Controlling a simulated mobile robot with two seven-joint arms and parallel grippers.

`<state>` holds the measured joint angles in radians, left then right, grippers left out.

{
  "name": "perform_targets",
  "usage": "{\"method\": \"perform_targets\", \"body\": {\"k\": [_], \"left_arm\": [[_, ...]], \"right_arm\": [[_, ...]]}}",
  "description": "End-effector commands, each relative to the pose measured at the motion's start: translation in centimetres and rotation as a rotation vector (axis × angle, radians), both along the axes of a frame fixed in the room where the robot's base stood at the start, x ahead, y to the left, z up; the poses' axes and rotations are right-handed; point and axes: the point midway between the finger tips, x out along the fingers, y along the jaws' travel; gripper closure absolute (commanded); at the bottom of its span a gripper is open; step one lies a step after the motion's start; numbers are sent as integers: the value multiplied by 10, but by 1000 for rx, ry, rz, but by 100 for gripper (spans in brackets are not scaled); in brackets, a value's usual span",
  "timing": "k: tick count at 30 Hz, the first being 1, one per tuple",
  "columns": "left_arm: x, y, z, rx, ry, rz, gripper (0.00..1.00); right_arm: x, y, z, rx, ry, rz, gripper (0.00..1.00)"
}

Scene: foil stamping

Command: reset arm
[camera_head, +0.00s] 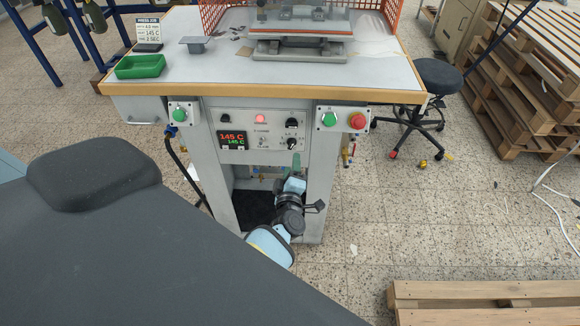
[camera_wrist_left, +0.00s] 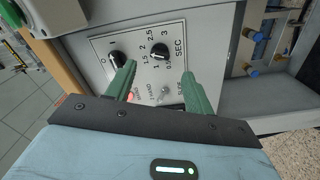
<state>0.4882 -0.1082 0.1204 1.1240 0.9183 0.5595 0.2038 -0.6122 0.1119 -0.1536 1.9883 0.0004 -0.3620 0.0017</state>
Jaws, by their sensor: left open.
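My left gripper (camera_head: 295,163) is in front of the press stand's control panel (camera_head: 235,118), near its lower right part. The left wrist view shows its two green fingers spread (camera_wrist_left: 158,75), with nothing held between them. A black timer knob (camera_wrist_left: 160,51) with a SEC scale and a small toggle switch (camera_wrist_left: 165,91) show between and beyond the fingers. Whether the fingertips touch the panel cannot be told. The panel's red display (camera_head: 232,139) reads 145 C, and a red lamp (camera_head: 260,118) is lit. My right gripper is not in view.
Green buttons (camera_head: 180,115) (camera_head: 329,119) and a red button (camera_head: 357,121) flank the panel. A green tray (camera_head: 140,67) and a press base (camera_head: 300,48) stand on the worktop (camera_head: 215,75). A black stool (camera_head: 438,77) and pallets (camera_head: 535,70) are right. The floor between is mostly clear.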

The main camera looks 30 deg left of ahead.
Motion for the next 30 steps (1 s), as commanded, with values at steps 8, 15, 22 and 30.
{"method": "perform_targets", "body": {"k": [8, 15, 22, 30], "left_arm": [[0, -1, 0, 0, 0, 0, 47], [0, -1, 0, 0, 0, 0, 47], [-10, -4, -4, 37, 26, -37, 47], [-85, -41, -27, 313, 235, -328, 47]], "right_arm": [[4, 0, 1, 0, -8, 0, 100], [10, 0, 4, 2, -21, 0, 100], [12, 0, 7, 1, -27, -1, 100], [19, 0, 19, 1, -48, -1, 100]]}}
